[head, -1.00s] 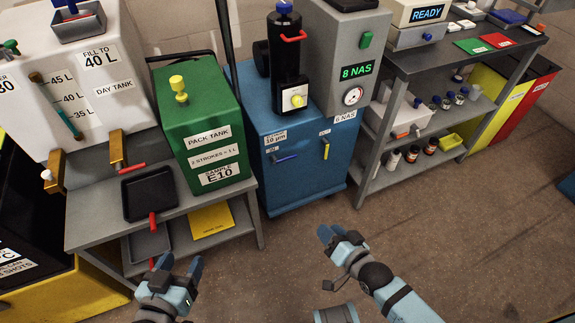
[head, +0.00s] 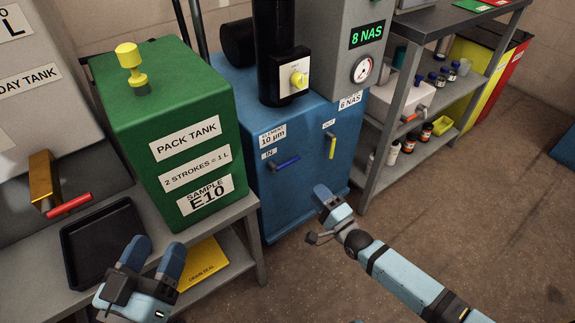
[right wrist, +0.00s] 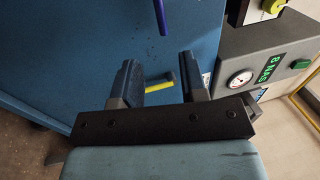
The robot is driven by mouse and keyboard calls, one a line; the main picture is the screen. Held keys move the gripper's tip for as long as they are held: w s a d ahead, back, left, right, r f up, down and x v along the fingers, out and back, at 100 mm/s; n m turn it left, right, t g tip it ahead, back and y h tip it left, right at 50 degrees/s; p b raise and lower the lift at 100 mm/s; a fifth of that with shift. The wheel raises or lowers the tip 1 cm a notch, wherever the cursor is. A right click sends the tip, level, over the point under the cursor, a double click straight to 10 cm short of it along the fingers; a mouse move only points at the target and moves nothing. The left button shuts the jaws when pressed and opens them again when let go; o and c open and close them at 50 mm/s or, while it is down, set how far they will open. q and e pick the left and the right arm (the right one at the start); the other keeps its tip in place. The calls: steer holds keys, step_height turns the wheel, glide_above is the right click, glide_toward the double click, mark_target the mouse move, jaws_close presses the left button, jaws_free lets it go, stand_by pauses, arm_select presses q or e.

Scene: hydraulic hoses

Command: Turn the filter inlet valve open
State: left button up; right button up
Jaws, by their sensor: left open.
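The blue filter unit (head: 300,195) carries two levers on its front. The inlet valve is the blue lever (head: 287,162) beside the IN label, lying roughly horizontal. The yellow lever (head: 332,147) under the OUT label hangs roughly vertical. My right gripper (head: 325,193) is in front of the unit, below the levers. In the right wrist view its fingers (right wrist: 158,82) are spread, with the yellow lever (right wrist: 163,84) seen between them and the blue lever (right wrist: 158,14) at the top edge. I see no contact with either. My left gripper (head: 152,255) is open and empty above the bench.
A green pack tank (head: 175,130) stands left of the unit on a grey bench, beside a black tray (head: 102,240) and a red-handled tap (head: 68,205). A grey shelf rack (head: 376,185) stands close on the right. The floor in front is clear.

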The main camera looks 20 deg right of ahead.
mark_target(291, 160)
arm_select(q)
steer(key=f+b, duration=0.1)
steer(key=f, duration=0.1)
steer(key=f+g+b, duration=0.1)
steer(key=f, duration=0.1)
steer(key=f+g+b, duration=0.1)
steer(key=shift+d+f+m+b, duration=0.3)
steer(key=shift+f+b, duration=0.1)
arm_select(e)
steer(key=x, duration=1.3)
steer(key=shift+w+r, duration=0.1)
jaws_close()
